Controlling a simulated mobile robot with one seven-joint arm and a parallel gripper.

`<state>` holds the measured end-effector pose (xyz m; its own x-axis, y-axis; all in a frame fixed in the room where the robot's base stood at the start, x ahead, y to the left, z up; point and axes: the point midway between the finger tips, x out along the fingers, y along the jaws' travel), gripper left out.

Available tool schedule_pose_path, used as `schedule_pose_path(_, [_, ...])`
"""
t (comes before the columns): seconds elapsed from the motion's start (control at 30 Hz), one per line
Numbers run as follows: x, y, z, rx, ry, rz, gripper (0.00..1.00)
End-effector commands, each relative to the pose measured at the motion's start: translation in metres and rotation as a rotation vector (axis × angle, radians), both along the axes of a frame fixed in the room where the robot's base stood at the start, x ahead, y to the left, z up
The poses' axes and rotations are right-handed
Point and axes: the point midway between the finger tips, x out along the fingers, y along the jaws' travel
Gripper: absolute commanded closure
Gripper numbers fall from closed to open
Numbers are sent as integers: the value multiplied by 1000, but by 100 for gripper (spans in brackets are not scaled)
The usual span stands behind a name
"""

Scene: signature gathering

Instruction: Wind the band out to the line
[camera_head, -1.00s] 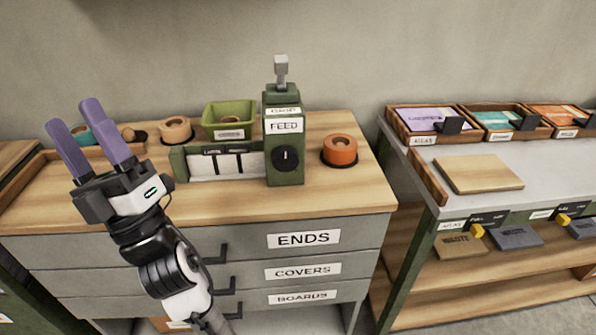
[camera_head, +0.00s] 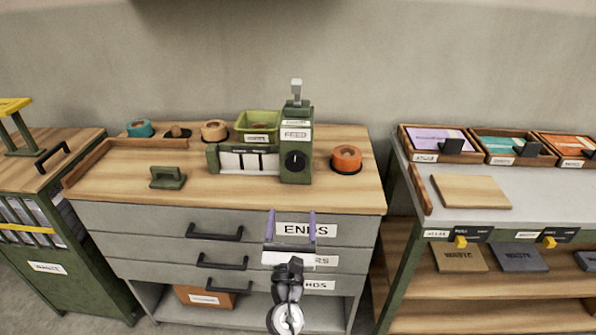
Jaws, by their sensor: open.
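A green machine labelled FEED (camera_head: 297,160) stands at the back of the wooden-topped drawer cabinet. A black knob (camera_head: 294,160) sits on its front, and a grey lever (camera_head: 296,88) rises from its top. A white panel with dark vertical lines (camera_head: 247,161) in a green frame extends to its left. I cannot clearly make out a band on the panel. My gripper (camera_head: 291,225) is open and empty, with its purple fingers pointing up in front of the ENDS drawer. It is apart from the machine and lower in the picture.
An orange roll (camera_head: 346,159) stands right of the machine. A tan roll (camera_head: 214,130), a teal roll (camera_head: 140,128) and a green bin (camera_head: 257,126) stand behind and left. A green handled block (camera_head: 167,177) lies on the left worktop (camera_head: 120,185). A grey shelf table (camera_head: 530,191) stands right.

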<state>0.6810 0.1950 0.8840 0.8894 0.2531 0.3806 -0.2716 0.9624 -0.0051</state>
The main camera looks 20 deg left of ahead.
Motion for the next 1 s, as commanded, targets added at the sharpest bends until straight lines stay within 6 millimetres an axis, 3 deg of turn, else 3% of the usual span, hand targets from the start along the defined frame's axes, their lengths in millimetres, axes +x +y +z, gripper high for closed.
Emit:
schedule_pose_path(0.6, [94, 28, 45, 6, -4, 5, 27])
schedule_pose_path(0.8, [113, 33, 51, 5, -2, 4, 27])
schedule_pose_path(1.0, [118, 35, 53, 7, -1, 5, 27])
